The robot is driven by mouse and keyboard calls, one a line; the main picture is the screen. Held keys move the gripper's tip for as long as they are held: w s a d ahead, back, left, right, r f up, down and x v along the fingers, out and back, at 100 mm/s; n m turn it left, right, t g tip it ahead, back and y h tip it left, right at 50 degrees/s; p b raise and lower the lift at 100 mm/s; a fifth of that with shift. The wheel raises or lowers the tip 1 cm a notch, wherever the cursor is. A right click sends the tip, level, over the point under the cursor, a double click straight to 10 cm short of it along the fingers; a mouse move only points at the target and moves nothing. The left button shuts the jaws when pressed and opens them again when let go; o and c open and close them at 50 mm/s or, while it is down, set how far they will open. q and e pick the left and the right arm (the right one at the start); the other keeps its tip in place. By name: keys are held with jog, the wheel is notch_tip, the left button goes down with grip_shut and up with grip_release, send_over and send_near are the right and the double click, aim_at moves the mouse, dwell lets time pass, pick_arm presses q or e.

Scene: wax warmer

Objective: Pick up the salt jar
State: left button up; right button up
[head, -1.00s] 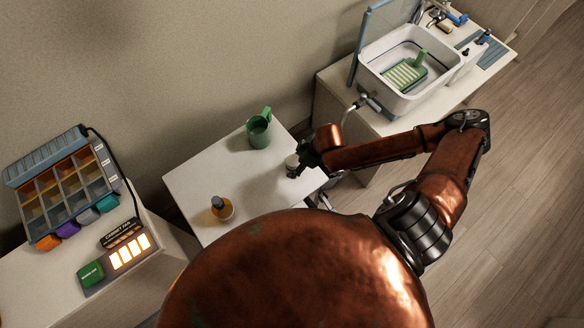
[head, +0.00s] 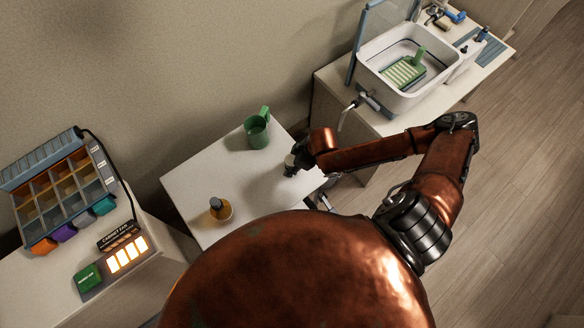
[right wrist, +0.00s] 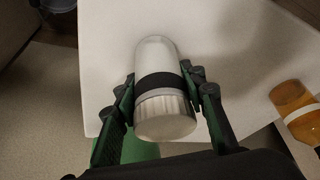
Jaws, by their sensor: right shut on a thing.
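The salt jar (right wrist: 158,85) is a pale, rounded jar with a dark band and a ridged grey lid. In the right wrist view it lies between both fingers of my right gripper (right wrist: 165,100), which is shut on it around the band and lid. In the head view my right gripper (head: 293,166) is at the right side of the small white table (head: 200,180) and mostly hides the jar (head: 290,160). I cannot tell whether the jar still touches the tabletop. My left gripper is not in view.
A green jug (head: 257,132) stands at the back of the table. An amber bottle with a dark cap (head: 221,209) stands at the front left and shows at the right edge of the wrist view (right wrist: 293,103). A white basin (head: 405,75) stands on the counter to the right.

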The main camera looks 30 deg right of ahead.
jog(key=c, duration=0.4)
jog(key=shift+o, duration=0.2)
